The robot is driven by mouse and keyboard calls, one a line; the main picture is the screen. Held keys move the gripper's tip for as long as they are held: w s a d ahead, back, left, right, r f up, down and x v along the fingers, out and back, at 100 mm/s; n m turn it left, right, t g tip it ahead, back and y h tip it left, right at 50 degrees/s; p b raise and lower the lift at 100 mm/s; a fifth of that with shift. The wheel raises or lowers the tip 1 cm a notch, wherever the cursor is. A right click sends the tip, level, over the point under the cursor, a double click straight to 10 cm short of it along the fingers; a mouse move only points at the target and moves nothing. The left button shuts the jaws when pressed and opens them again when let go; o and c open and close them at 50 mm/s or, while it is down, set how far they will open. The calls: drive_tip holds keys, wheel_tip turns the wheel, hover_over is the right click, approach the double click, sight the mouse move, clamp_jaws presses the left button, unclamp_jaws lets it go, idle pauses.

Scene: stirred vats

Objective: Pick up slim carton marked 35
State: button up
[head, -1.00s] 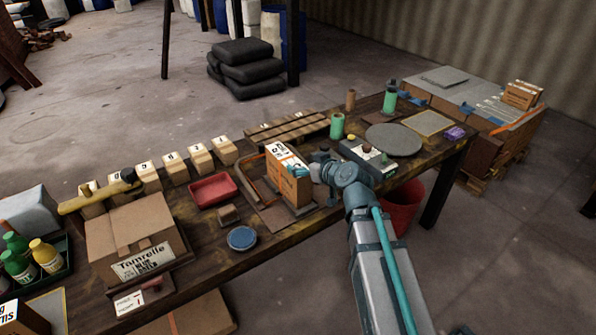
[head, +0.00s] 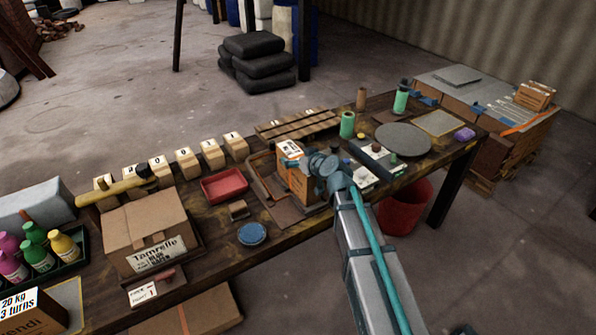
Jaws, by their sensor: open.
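A slim upright orange-brown carton (head: 298,187) stands on a dark board on the workbench, right of the red tray. It has a white label patch on top, and I cannot read a 35 on it. My gripper (head: 312,164) is at the carton's upper right side, hiding part of that side and top edge. The jaws are open, but the fingers are small and partly hidden, so I cannot tell whether they touch or straddle the carton.
A large carton labelled Tamrelle (head: 146,230), a red tray (head: 224,187) and a blue round lid (head: 252,233) lie to the left. A wooden pallet (head: 298,125) is behind. A green cylinder (head: 347,125) and round grey plate (head: 403,139) stand to the right.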

clamp_jaws()
idle(0.5)
drive_tip(key=shift+r, duration=0.15)
